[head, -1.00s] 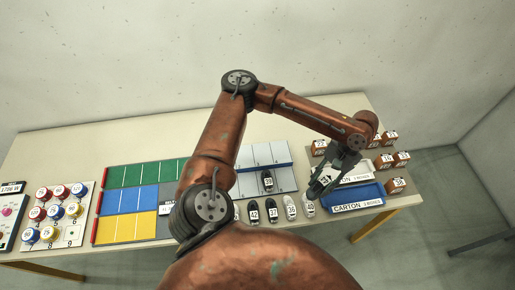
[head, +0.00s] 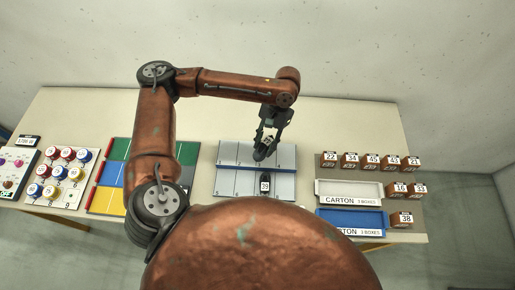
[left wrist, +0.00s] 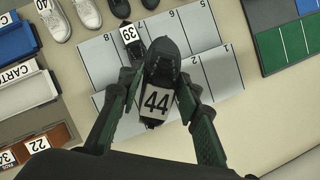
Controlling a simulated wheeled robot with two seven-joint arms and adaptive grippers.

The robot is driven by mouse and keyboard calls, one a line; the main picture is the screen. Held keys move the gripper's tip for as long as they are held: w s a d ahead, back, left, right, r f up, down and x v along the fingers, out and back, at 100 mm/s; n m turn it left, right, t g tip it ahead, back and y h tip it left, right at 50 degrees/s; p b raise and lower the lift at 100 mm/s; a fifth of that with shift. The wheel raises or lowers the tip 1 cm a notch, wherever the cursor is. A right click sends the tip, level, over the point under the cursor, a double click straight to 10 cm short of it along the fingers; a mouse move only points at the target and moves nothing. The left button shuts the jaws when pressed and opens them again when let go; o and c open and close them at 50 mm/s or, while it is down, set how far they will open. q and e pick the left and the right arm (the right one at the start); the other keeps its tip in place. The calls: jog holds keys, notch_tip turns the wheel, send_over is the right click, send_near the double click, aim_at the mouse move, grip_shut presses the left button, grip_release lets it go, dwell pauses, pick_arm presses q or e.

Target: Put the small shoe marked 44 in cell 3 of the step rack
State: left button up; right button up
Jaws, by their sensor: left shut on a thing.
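My left gripper (head: 270,138) is shut on a small black shoe marked 44, held above the back part of the step rack (head: 228,184). In the left wrist view the shoe (left wrist: 165,58) sits between the fingers, its white 44 label towards me. The grey rack (left wrist: 220,72) has two rows of cells. Cells 1 and 2 can be read to the right of the shoe; the held shoe and fingers cover part of the back row, and I cannot read a 3. A black shoe marked 39 (head: 265,184) stands in a front-row cell. My right gripper is not in view.
White carton tray (head: 348,188), blue carton tray (head: 348,217) and several numbered brown boxes (head: 375,160) stand right of the rack. The green, blue and yellow board (head: 110,173) lies to its left. The table behind the rack is clear. Loose shoes (left wrist: 88,12) stand beyond the front row.

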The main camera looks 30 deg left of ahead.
pick_arm(q)
jog(key=s+a+f+m+t+y+p, duration=0.35)
jog(key=m+p, duration=0.35)
jog(key=m, duration=0.7)
jog(key=s+d+r+m+t+h+p, duration=0.2)
jog(key=s+r+m+t+p, duration=0.45)
jog(key=m, duration=0.85)
jog(key=shift+g, duration=0.6)
jog(key=w+f, duration=0.1)
jog(key=w, duration=0.2)
jog(key=w+f, duration=0.2)
jog(key=w, duration=0.1)
jog(key=w+f+b, duration=0.1)
jog(key=w+f, duration=0.1)
jog(key=w, duration=0.1)
jog(key=shift+w+d+f, duration=0.1)
jog(key=shift+d+f, duration=0.1)
jog(key=shift+d, duration=0.1)
jog(key=w+f, duration=0.2)
jog(key=f, duration=0.1)
jog(key=w+f, duration=0.2)
jog(key=shift+d+f, duration=0.1)
jog(key=shift+w+f, duration=0.3)
jog(key=shift+f, duration=1.7)
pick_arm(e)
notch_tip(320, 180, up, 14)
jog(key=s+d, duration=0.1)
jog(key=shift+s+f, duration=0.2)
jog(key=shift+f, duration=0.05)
